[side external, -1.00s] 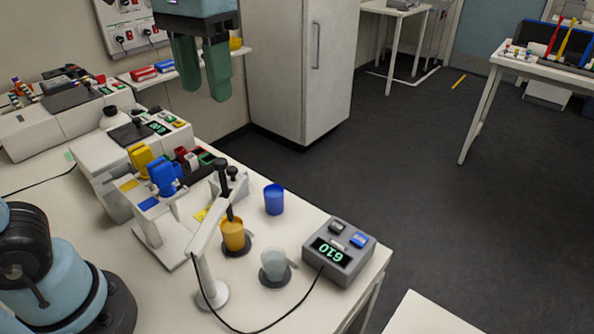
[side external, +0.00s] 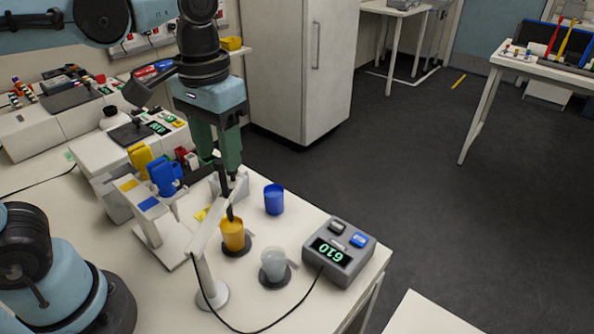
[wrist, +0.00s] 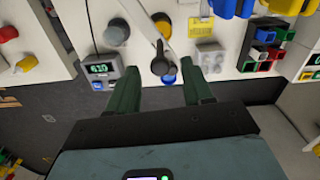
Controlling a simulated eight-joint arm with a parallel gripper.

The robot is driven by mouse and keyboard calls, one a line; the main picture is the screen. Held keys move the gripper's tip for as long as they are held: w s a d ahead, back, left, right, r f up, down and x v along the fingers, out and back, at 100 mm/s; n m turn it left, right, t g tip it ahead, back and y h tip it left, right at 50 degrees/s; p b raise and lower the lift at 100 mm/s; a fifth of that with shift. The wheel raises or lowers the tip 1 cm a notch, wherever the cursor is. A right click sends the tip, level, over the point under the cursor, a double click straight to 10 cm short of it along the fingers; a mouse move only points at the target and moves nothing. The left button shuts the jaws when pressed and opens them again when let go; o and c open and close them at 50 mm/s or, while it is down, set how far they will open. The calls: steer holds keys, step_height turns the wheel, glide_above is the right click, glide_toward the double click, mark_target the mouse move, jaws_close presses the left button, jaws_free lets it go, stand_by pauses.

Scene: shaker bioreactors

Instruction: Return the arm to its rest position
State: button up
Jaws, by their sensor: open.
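My gripper (side external: 218,168) hangs over the bench, fingers pointing down, above the back of the probe stand. Its green fingers are spread in the wrist view (wrist: 160,82), with nothing held between them. The blue cup (side external: 274,200) stands on the bench to the right of the fingers. In the wrist view a bit of the blue cup (wrist: 168,79) shows beyond the fingers, partly hidden by the black probe (wrist: 160,62). How close the fingertips are to the stand cannot be told.
The orange cup (side external: 232,236) stands under the probe stand (side external: 205,262), with a clear beaker (side external: 274,264) beside it. A grey meter (side external: 340,251) reads 610. Blue and yellow holders (side external: 165,175) stand left of the gripper. Open floor lies right of the bench.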

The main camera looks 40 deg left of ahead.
mark_target(221, 170)
steer(key=shift+f, duration=0.6)
steer(key=shift+r, duration=0.1)
step_height(221, 170, up, 12)
step_height(221, 170, down, 17)
steer(key=shift+r, duration=0.1)
step_height(221, 170, up, 12)
steer(key=shift+f, duration=0.1)
steer(key=w+d+r+m, duration=0.4)
steer(key=w+d+m, duration=0.1)
steer(key=d+m, duration=0.1)
steer(key=shift+w+d+r+m, duration=0.2)
steer(key=shift+r+m, duration=0.15)
steer(key=shift+m, duration=0.35)
stand_by(0.9)
steer(key=shift+s, duration=0.1)
stand_by(0.7)
